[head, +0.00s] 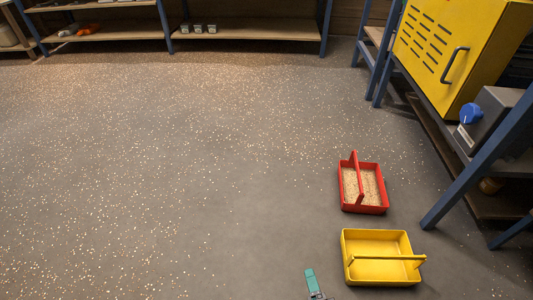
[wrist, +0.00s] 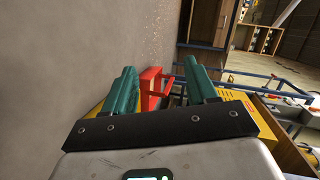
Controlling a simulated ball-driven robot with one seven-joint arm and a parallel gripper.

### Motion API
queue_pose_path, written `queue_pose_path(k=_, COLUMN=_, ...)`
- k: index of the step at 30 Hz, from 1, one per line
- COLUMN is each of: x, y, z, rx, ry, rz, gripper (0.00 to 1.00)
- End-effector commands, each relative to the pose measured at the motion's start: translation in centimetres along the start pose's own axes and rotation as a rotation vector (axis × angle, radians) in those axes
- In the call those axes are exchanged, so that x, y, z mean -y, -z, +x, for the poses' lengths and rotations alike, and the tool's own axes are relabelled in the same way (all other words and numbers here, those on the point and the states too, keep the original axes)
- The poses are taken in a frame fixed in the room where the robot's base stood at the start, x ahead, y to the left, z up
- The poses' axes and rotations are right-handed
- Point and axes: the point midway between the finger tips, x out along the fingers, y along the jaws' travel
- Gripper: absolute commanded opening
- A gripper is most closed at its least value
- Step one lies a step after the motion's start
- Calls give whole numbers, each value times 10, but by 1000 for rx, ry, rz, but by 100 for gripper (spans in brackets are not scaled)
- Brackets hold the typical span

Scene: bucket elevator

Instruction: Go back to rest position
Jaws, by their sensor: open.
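My gripper (wrist: 160,66) shows two green fingers set apart in the wrist view, with nothing between them that it holds. In the head view only one green fingertip (head: 312,283) shows at the bottom edge, left of the yellow tray. The red tray (head: 372,210) with a handle stands on the floor and holds pale grain. The yellow tray (head: 408,243) with a handle stands in front of it and looks empty. In the wrist view the red tray (wrist: 150,82) shows beyond the fingers, apart from them.
A yellow cabinet (head: 475,40) and a grey box with a blue knob (head: 471,113) stand on a blue-legged frame at right. Shelves (head: 250,30) line the back, with small cups (head: 197,28). The speckled floor (head: 150,170) is open at left and middle.

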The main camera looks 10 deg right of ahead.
Motion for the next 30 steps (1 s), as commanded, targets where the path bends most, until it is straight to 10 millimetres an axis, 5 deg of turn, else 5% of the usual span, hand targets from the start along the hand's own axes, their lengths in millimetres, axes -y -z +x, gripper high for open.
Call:
queue_pose_path(k=7, x=44, y=-27, z=-2, rx=330, ry=-76, rz=-318, gripper=57)
queue_pose_path(k=14, x=64, y=-20, z=-32, rx=579, ry=-203, rz=-646, gripper=57)
queue_pose_path(k=30, x=97, y=91, z=-169, rx=972, ry=-711, rz=-1172, gripper=57)
